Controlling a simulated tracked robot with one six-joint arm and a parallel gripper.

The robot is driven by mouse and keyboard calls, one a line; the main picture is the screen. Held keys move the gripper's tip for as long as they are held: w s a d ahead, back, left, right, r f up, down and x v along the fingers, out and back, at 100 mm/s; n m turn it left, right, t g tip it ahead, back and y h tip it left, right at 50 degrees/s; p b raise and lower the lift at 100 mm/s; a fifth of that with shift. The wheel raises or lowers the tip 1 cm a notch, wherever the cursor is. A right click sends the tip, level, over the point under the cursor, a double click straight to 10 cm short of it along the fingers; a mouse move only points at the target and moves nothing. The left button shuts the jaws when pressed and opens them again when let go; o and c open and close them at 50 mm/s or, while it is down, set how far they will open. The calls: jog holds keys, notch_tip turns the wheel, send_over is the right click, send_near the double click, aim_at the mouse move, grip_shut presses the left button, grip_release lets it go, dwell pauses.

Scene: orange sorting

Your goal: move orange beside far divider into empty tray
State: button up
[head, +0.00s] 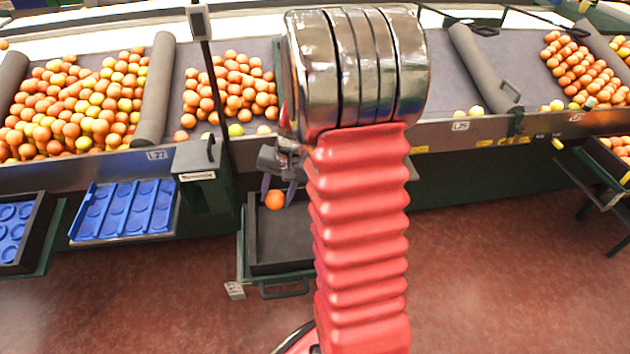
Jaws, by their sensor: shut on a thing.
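My gripper (277,192) points down in the head view, over the back of a black tray (284,245). Its two dark fingers are shut on an orange (275,201), which shows at the fingertips. The orange appears above or inside the back part of the tray; I cannot tell its exact height. The visible tray floor is bare, and my red arm hides the tray's right side. A grey padded divider (155,90) lies on the sorting table (285,130) to the left, and another grey divider (484,68) lies to the right.
Orange piles (80,105) fill the table's left bays, with another pile (585,70) at far right. A dark green post (203,185) and a blue moulded tray (125,210) stand left of the black tray. The red floor (500,290) at right is clear.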

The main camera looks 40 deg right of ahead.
jog(key=s+d+r+m+t+h, duration=0.1)
jog(key=s+d+r+m, duration=0.4)
jog(key=s+d, duration=0.2)
jog(key=shift+d+r+m, duration=0.3)
jog(key=shift+d+m, duration=0.1)
jog(key=shift+d, duration=0.25)
jog(key=shift+s, duration=0.1)
notch_tip(320, 180, down, 10)
jog(key=shift+w+a, duration=0.15)
jog(key=shift+w, duration=0.1)
dwell(0.4)
jog(key=shift+f, duration=0.15)
jog(key=shift+f, duration=4.1)
jog(key=shift+f, duration=1.3)
